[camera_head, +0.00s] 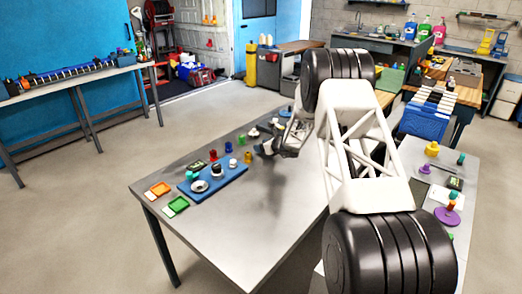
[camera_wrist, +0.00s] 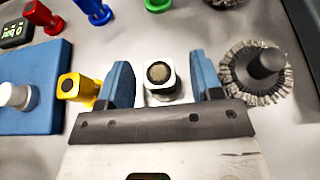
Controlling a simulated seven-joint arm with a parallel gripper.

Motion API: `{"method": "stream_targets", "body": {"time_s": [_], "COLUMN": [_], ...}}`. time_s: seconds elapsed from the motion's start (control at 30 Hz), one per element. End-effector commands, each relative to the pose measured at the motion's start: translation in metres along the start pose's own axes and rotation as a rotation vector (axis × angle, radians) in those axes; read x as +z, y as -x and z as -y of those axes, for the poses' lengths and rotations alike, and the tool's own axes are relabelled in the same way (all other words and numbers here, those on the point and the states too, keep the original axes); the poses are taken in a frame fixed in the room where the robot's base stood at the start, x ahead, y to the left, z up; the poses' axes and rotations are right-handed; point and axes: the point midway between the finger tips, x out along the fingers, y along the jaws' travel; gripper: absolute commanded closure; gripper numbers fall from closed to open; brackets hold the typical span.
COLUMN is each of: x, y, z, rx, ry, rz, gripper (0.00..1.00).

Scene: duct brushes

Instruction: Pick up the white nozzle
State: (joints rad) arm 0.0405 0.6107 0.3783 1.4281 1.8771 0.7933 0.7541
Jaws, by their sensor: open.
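The white nozzle (camera_wrist: 166,88), with a square white collar and a dark round top, stands upright in the wrist view between the two blue fingers of my gripper (camera_wrist: 161,67). The fingers are open, with a visible gap on each side of it. In the head view my gripper (camera_head: 268,148) is low over the table near its far edge, and I cannot make out the nozzle between the fingers there.
A yellow nozzle (camera_wrist: 78,88) stands close outside the left finger. A grey bristle brush (camera_wrist: 262,75) is close outside the right finger. A blue mat (camera_wrist: 40,118) lies further left. Red (camera_wrist: 42,16), blue (camera_wrist: 95,10) and green (camera_wrist: 157,4) pieces stand beyond. The table's front (camera_head: 235,235) is clear.

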Motion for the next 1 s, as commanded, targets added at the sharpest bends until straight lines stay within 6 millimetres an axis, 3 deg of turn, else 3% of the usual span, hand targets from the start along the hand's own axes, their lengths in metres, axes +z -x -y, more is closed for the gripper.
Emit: {"method": "stream_targets", "body": {"time_s": [0.7, 1.0], "x": [0.0004, 0.0005], "y": [-0.0064, -0.0064], "z": [0.0001, 0.0001], "rx": [0.000, -0.001], "ry": [0.001, 0.001], "rz": [0.000, 0.000], "gripper": [0.42, 0.88]}}
